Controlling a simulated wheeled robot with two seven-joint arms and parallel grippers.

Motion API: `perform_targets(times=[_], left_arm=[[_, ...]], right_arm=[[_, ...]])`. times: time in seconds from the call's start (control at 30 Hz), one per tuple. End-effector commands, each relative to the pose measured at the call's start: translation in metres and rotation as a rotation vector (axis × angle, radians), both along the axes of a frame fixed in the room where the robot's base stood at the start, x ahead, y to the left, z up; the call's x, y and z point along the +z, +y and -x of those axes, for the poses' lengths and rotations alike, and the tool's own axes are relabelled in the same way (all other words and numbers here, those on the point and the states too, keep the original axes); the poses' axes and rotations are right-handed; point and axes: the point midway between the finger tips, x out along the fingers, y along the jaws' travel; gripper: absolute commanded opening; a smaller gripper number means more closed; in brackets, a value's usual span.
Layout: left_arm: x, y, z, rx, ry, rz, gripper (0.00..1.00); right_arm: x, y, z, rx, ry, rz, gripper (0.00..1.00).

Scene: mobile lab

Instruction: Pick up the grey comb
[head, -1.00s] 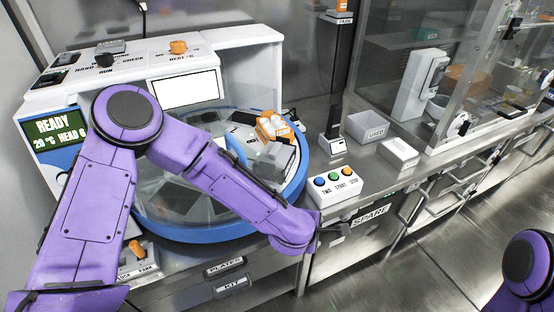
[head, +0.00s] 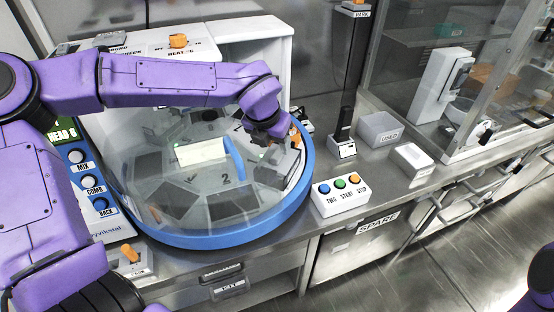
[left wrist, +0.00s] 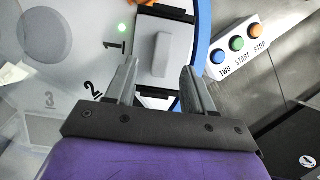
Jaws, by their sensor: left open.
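A light grey block with a raised grip, which looks like the grey comb (left wrist: 163,52), sits on a dark-edged seat by the number 1 in the left wrist view. My left gripper (left wrist: 160,76) is open, with one finger on each side of the block's near end. I cannot tell whether the fingers touch it or are still above it. My right gripper is not in view.
The turntable has a blue rim and numbered places; a green light (left wrist: 121,28) glows by number 1. A button box (head: 340,195) stands close to its right.

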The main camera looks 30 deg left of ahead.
Motion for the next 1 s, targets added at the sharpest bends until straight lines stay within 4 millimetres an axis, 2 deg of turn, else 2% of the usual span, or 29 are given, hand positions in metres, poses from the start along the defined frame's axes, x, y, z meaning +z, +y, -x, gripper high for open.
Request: perform_targets(times=[0.07,0.2,0.43,0.47,0.6,1.0], left_arm=[[-0.011,-0.002,-0.007,0.0,0.006,-0.003,0.53],[-0.03,-0.001,-0.014,0.002,0.003,-0.001,0.53],[-0.032,0.0,-0.015,0.003,0.0,-0.001,0.53],[-0.032,0.0,-0.015,0.003,0.0,-0.001,0.47],[-0.032,0.0,-0.015,0.003,0.0,-0.001,0.01],[-0.027,0.0,-0.015,0.003,-0.001,-0.001,0.0]], right_arm=[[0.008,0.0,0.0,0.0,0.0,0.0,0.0],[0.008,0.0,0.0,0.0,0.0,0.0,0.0],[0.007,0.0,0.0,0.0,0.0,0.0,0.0],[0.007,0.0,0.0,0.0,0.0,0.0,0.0],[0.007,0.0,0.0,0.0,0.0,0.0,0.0],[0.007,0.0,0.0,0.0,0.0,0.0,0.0]])
